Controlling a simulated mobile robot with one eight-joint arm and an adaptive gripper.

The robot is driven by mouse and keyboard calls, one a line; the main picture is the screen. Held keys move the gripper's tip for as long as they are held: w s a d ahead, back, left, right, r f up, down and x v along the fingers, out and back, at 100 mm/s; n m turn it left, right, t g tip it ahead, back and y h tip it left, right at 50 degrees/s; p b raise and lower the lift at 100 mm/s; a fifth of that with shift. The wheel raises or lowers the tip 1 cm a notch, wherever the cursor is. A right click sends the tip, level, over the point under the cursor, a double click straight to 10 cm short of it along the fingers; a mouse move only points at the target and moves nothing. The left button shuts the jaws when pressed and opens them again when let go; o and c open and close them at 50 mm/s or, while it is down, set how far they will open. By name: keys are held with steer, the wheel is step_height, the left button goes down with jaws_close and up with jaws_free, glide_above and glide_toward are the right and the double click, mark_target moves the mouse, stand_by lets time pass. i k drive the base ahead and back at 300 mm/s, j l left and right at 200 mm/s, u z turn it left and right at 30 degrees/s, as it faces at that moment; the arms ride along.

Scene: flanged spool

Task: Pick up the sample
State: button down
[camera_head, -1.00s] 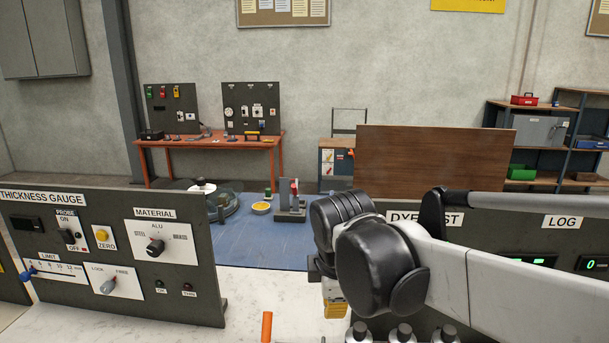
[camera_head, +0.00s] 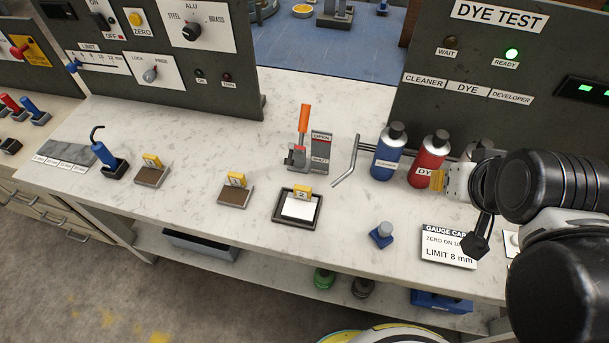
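A white flat piece (camera_head: 299,208) lies in a dark tray (camera_head: 282,219) with a yellow tag marked 2, near the front of the white bench. It may be the sample. Two brown flat pads, each with a yellow tag, lie to its left: one (camera_head: 234,197) is close by, the other (camera_head: 149,178) farther left. My gripper (camera_head: 440,181) is at the right beside the red bottle, well away from the tray. Its tip shows as a small yellow part, and I cannot tell whether its fingers are open or shut.
A blue bottle (camera_head: 387,157) and a red bottle (camera_head: 427,163) stand behind the tray. A small blue piece (camera_head: 382,235) sits right of the tray. The bench between the pads and panels is mostly clear.

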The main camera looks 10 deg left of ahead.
mark_target(299, 204)
steer(key=k+j+z, duration=0.45)
steer(key=j, duration=0.4)
steer(key=k+j+z, duration=0.4)
steer(key=k+j, duration=0.15)
steer(key=j, duration=0.15)
steer(key=k+j+z, duration=0.45)
steer(key=k+j, duration=0.1)
steer(key=k, duration=0.05)
